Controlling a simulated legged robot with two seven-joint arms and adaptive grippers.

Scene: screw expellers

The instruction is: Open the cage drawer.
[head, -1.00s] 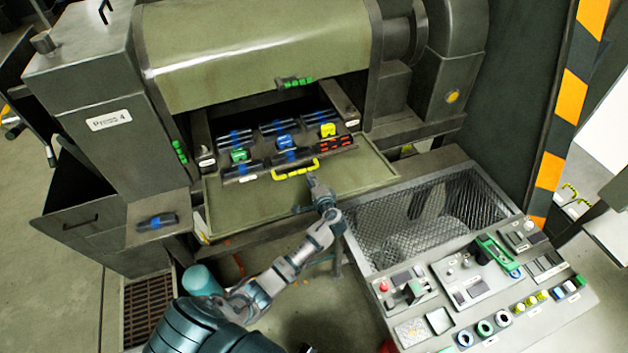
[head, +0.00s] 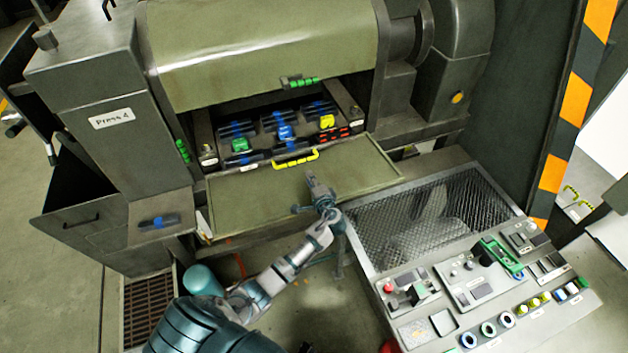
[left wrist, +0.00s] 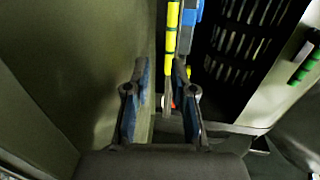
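The cage drawer (head: 262,165) sits in the opening of the press and carries several blue, green, yellow and red blocks. Its yellow handle (head: 295,160) faces out over the lowered green flap. My left gripper (head: 311,177) is above the flap, close in front of the handle's right end. In the left wrist view, its two fingers (left wrist: 160,72) are parted with nothing held between them. The yellow handle (left wrist: 172,35) shows just beyond the fingertips, in line with the right finger. My right gripper is not in view.
The lowered green flap (head: 240,210) lies flat under my left gripper. A mesh basket (head: 395,225) and a control panel (head: 470,295) stand to the right. The press's left housing (head: 110,150) borders the opening. The space above the flap is mostly clear.

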